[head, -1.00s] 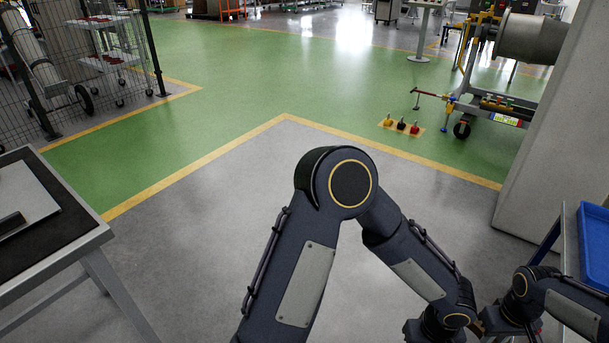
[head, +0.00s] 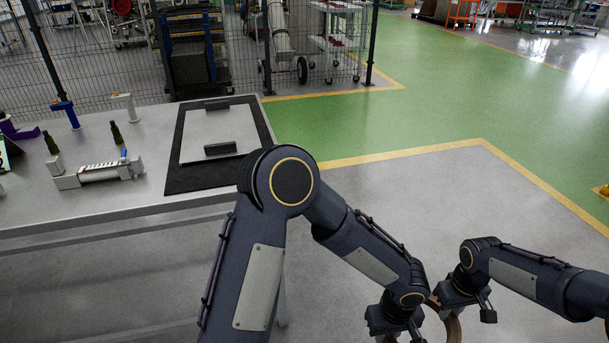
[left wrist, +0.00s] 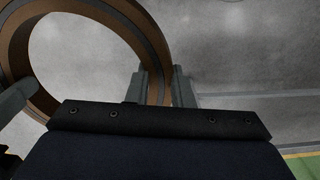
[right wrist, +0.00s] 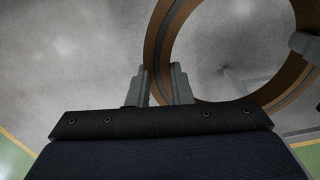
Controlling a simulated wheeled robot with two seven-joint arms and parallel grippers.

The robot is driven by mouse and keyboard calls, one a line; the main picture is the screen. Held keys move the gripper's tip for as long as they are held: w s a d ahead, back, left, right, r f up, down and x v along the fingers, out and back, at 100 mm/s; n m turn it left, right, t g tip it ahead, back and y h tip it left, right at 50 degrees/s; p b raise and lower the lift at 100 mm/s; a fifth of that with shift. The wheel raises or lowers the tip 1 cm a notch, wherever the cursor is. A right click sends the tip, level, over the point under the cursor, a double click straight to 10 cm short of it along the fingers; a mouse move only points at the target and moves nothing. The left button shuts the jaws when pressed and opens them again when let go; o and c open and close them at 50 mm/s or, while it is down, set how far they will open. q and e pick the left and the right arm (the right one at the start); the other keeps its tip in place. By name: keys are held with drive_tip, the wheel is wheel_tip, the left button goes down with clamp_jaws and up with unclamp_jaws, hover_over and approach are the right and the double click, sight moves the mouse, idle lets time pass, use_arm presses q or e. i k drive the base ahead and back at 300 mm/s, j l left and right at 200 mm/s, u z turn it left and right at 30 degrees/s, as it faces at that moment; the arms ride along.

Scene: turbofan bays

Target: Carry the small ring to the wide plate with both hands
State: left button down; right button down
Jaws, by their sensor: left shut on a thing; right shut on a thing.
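The small ring (head: 454,328) is copper-brown with a dark band, shown partly at the bottom of the head view. It also shows in the left wrist view (left wrist: 110,12) and the right wrist view (right wrist: 291,80). My left gripper (left wrist: 160,88) is shut on one side of its rim. My right gripper (right wrist: 160,86) is shut on another part of the rim. The ring hangs above the grey floor between both grippers. A wide pale plate (head: 212,131) with two dark blocks on it lies on a black mat on the table.
A wire fence (head: 100,45) is behind. Floor right of the table is clear.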

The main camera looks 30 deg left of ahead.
sight(219, 128)
drive_tip(key=i+j+u, duration=0.1)
drive_tip(key=i+u, duration=0.35)
drive_tip(key=i, duration=4.25)
drive_tip(key=i+u, duration=0.15)
drive_tip(key=u, duration=0.3)
drive_tip(key=i+u, duration=0.2)
drive_tip(key=u, duration=0.2)
drive_tip(key=i+l+u, duration=0.15)
drive_tip(key=u, duration=3.45)
